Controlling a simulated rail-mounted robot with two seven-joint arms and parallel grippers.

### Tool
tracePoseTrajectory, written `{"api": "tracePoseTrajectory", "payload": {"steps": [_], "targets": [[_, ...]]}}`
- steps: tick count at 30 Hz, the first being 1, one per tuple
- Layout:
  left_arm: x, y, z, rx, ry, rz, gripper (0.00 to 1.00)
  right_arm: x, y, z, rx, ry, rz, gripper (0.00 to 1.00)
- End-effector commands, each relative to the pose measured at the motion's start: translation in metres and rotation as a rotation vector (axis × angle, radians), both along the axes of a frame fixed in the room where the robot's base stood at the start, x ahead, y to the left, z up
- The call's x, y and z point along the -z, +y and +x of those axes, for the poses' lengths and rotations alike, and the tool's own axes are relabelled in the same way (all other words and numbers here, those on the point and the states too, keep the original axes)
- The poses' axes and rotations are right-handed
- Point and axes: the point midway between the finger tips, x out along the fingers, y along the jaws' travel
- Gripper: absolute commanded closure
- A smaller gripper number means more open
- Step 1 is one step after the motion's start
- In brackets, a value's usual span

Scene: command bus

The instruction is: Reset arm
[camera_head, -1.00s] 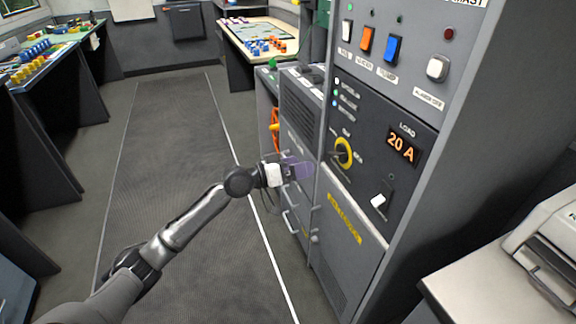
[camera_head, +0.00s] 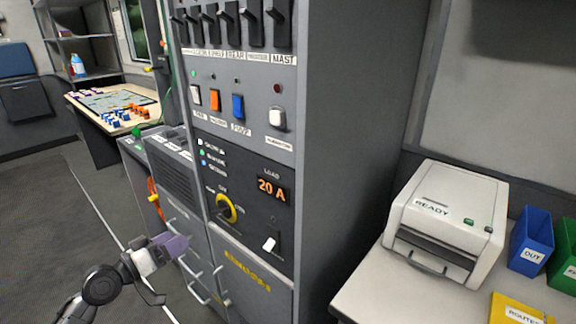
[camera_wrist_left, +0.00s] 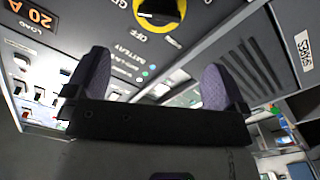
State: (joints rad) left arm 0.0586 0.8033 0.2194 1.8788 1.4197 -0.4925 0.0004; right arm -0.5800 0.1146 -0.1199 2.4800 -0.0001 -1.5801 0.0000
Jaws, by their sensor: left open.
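My left gripper (camera_head: 171,247) is at the lower left of the head view, in front of the grey cabinet's lower drawers. In the left wrist view my left gripper (camera_wrist_left: 156,85) shows two purple fingers set wide apart with nothing between them. The grey control cabinet (camera_head: 345,120) stands in the middle of the head view. The knob also shows at the top of the left wrist view (camera_wrist_left: 160,12). My right gripper is not in view.
A white printer (camera_head: 450,215) reading READY stands on a counter at the right, beside a blue OUT bin (camera_head: 532,240) and a yellow folder (camera_head: 515,308). A map table (camera_head: 100,98) with small blocks is at the back left. The floor (camera_head: 40,215) at the left is clear.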

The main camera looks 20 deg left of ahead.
Motion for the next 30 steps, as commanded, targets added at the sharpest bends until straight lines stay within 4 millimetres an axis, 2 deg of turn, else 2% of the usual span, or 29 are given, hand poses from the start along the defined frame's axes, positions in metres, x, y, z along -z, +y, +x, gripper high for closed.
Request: {"api": "tracePoseTrajectory", "payload": {"steps": [5,8,11,17,20,23,27,30], "targets": [[0.005,-0.002,-0.001,0.016,0.027,0.01,0.0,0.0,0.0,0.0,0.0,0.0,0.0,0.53],[0.021,-0.006,-0.004,0.047,0.108,0.071,0.0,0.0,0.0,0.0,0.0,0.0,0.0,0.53],[0.045,-0.008,-0.011,0.06,0.234,0.256,0.0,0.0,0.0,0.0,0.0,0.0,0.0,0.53],[0.082,-0.02,-0.04,0.01,0.477,0.729,0.0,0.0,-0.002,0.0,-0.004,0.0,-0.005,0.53],[0.094,-0.037,-0.061,-0.04,0.578,0.889,0.0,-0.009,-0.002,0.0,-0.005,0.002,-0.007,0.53],[0.101,-0.064,-0.095,-0.082,0.678,0.99,0.0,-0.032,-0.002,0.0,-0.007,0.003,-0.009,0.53],[0.099,-0.12,-0.158,-0.095,0.784,1.019,0.0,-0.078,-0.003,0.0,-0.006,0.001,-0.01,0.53],[0.093,-0.16,-0.196,-0.054,0.816,0.97,0.0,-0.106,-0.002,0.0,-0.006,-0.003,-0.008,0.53]]}}
